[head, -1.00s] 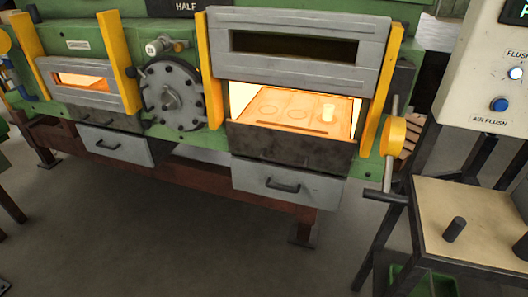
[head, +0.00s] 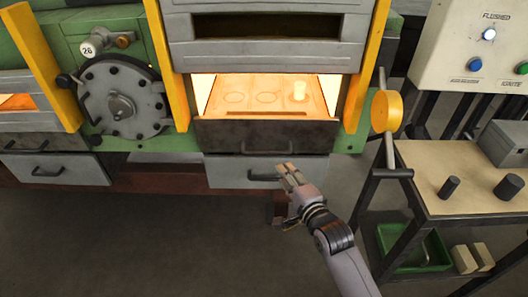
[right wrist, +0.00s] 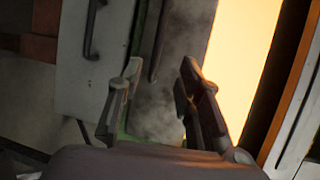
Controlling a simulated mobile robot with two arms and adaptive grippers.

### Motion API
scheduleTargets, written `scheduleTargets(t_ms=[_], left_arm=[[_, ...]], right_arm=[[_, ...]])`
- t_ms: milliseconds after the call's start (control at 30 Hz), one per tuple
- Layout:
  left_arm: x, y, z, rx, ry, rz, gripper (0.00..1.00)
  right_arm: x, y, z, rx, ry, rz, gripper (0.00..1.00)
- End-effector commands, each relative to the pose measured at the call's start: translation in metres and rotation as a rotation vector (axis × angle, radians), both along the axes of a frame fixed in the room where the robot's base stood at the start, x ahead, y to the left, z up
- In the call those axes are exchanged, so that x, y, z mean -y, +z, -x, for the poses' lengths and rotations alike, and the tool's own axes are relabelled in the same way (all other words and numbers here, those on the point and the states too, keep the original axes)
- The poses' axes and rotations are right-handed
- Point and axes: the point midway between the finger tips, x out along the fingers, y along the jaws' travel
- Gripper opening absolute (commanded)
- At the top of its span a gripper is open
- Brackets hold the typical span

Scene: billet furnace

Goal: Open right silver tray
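The right silver tray (head: 226,172) is a grey drawer below the dark front panel (head: 222,134) of the right furnace opening; it looks closed. Its dark handle (head: 262,177) is partly hidden by my right gripper (head: 288,173) in the head view. In the right wrist view my right gripper (right wrist: 158,72) is open and empty. There the silver tray (right wrist: 72,85) and its handle (right wrist: 92,28) lie left of the fingers. The dark panel's handle (right wrist: 158,45) shows beyond the gap between the fingers. I see no contact with either handle. My left gripper is out of view.
The furnace interior (head: 250,105) glows orange, with a bright billet (head: 299,90) inside. A yellow round knob (head: 386,112) stands right of the opening. A table (head: 430,160) with dark cylinders is farther right. The floor in front is clear.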

Motion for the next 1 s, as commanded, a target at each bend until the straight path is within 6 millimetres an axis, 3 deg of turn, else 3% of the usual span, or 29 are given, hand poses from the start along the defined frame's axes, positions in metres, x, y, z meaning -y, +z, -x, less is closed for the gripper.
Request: scheduleTargets(t_ms=[200, 600, 1000], left_arm=[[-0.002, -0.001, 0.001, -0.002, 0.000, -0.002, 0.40], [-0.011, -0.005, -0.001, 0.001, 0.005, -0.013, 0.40], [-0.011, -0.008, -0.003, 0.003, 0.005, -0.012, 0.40]], right_arm=[[-0.018, -0.008, -0.041, 0.001, 0.000, 0.002, 0.33], [-0.044, -0.021, -0.103, 0.001, 0.001, 0.003, 0.33], [-0.054, -0.026, -0.126, 0.000, 0.001, 0.003, 0.33]])
